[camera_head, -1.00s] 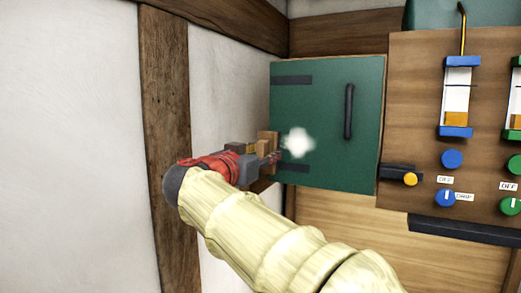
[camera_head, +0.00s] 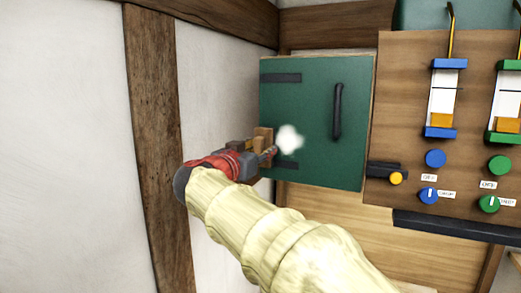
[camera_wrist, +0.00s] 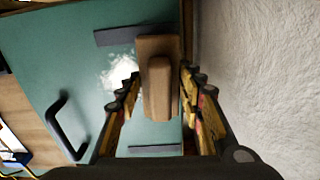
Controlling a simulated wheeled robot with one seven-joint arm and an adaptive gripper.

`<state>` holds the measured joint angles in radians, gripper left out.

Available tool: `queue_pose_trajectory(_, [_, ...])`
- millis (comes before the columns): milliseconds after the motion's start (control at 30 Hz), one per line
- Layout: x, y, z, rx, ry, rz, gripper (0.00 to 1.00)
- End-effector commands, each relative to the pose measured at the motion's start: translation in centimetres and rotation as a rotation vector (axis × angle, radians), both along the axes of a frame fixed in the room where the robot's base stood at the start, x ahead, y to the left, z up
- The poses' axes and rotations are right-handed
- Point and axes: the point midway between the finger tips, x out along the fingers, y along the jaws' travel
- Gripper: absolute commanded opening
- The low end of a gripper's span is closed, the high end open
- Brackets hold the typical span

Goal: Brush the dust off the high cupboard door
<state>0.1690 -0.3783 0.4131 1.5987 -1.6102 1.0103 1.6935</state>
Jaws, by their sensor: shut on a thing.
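The high cupboard door (camera_head: 312,92) is green and shut, with a dark upright handle (camera_head: 337,111) on its right side. A white dust patch (camera_head: 290,138) lies on its lower left part; it also shows in the wrist view (camera_wrist: 119,73). My gripper (camera_head: 268,153) is at the door's lower left edge, shut on a brown wooden brush (camera_wrist: 158,88). In the wrist view the brush lies beside the dust patch, along the door's hinge-side edge. Whether the brush touches the door is hard to tell. Its bristles are hidden.
A white wall (camera_head: 225,90) with a timber post (camera_head: 155,130) stands close on the left. To the right, a wooden panel (camera_head: 408,100) carries blue and green gauges, knobs and a black latch with a yellow knob (camera_head: 396,178). A dark ledge (camera_head: 450,226) juts out below the panel.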

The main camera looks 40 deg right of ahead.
Motion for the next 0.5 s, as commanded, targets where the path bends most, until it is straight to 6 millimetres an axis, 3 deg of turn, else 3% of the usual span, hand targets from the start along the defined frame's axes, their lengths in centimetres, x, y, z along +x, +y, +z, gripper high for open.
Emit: queue_pose_trajectory(500, [0.21,-0.55,0.04,-0.001,-0.001,0.000,0.17])
